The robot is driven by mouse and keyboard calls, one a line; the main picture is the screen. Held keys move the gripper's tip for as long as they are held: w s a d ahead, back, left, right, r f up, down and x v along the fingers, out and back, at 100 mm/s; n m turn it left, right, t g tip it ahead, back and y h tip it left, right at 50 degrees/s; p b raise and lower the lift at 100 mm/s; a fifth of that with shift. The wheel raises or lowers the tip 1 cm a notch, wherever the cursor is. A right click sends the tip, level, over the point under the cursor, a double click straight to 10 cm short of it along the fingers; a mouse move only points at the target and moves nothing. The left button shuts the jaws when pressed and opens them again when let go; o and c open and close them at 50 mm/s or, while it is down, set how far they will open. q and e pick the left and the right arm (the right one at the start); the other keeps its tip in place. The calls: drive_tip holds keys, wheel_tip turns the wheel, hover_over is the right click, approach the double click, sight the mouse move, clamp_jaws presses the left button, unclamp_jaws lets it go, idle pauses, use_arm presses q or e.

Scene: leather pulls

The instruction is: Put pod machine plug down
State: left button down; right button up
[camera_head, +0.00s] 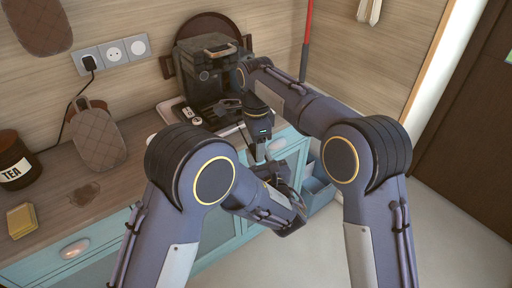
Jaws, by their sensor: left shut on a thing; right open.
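The dark pod machine (208,68) stands at the back of the counter against the wall. My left arm reaches in from the left and bends in front of the counter. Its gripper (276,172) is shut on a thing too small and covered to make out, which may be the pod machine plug. My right arm reaches over toward the machine and bends down. Its open gripper (259,152) is near the counter's front edge. The arms overlap there, so the fingertips are hard to see. A black plug (89,62) sits in the left wall socket, with its cord hanging down.
The wooden counter (140,150) has bare room at its middle. Left on it are a TEA jar (14,174) and a yellow block (20,220). A quilted mitt (98,140) leans on the wall. A blue drawer (75,252) is below. Open floor lies right.

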drive_tip(key=shift+f, duration=0.8)
drive_tip(key=shift+c, duration=0.2)
drive_tip(key=c, duration=1)
use_arm(q)
drive_tip(key=c, duration=1)
unclamp_jaws()
use_arm(e)
drive_tip(key=shift+c, duration=0.2)
use_arm(q)
drive_tip(key=shift+o, duration=0.2)
